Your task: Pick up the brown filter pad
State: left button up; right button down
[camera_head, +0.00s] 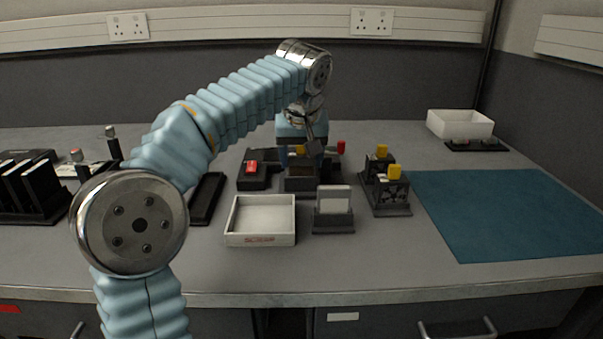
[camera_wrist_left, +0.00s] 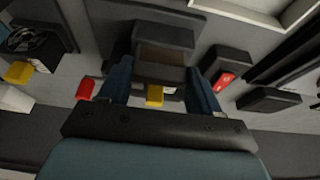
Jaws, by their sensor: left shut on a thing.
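The brown filter pad (camera_wrist_left: 165,58) shows as a brown face in a dark housing (camera_wrist_left: 164,32) in the wrist view. My left gripper (camera_wrist_left: 160,72) reaches down from above, with a blue finger on each side of the pad. It is shut on the pad, which is still at the housing. The contact faces are hidden. A yellow tab (camera_wrist_left: 155,95) shows between the fingers, close to the palm. My right gripper is out of view.
A white tray (camera_head: 232,222) and a stand with a white plate (camera_head: 334,199) are in front. Yellow-tabbed fan units (camera_head: 388,191) stand to the right, a red-marked black block (camera_head: 252,180) to the left. The blue mat (camera_head: 510,215) is clear.

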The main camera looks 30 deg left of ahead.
pick_arm(q)
jog(key=shift+c, duration=1)
